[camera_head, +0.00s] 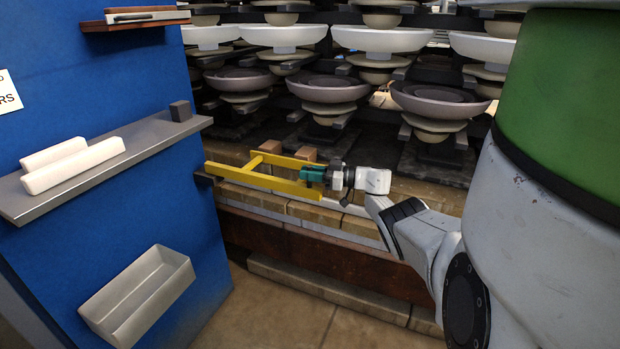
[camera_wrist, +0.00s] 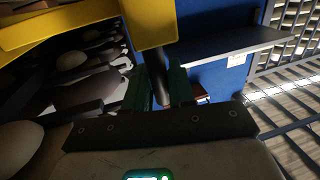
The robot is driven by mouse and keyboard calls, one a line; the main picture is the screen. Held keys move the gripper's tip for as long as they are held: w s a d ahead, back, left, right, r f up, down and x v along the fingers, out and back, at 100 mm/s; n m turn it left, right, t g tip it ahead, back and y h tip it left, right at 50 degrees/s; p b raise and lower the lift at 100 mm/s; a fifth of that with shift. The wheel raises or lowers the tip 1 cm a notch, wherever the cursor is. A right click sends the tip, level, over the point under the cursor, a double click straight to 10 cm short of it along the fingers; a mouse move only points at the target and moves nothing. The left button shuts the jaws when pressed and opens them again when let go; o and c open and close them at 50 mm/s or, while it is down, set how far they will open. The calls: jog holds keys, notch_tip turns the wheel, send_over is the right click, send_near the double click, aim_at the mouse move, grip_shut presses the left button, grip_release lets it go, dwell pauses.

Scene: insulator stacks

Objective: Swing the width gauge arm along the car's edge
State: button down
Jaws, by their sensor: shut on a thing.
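The yellow width gauge arm (camera_head: 262,180) is a flat frame of bars lying level along the edge of the car, its left end at the blue panel. My gripper (camera_head: 313,175), with green fingers, is at the frame's right end. In the wrist view the fingers (camera_wrist: 161,88) are shut around a dark round handle (camera_wrist: 160,62) under the yellow arm end (camera_wrist: 150,22). The car's edge (camera_head: 300,208) is a course of pale blocks above a rusty side. The exact finger contact is partly hidden.
Stacks of pale and dark insulators (camera_head: 328,88) stand on the car just behind the gauge arm. The blue panel (camera_head: 110,190) on the left carries a grey shelf (camera_head: 150,135) with white blocks and a bin (camera_head: 140,295). The floor in front is clear.

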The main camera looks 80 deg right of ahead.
jog(key=shift+d+r, duration=0.25)
jog(key=shift+d, duration=0.05)
jog(key=c, duration=1.1)
grip_release()
jog(key=shift+d, duration=0.15)
jog(key=shift+f, duration=0.1)
jog(key=shift+s, duration=0.5)
jog(key=s, duration=1)
jog(key=shift+a, duration=0.25)
jog(key=shift+w, duration=0.1)
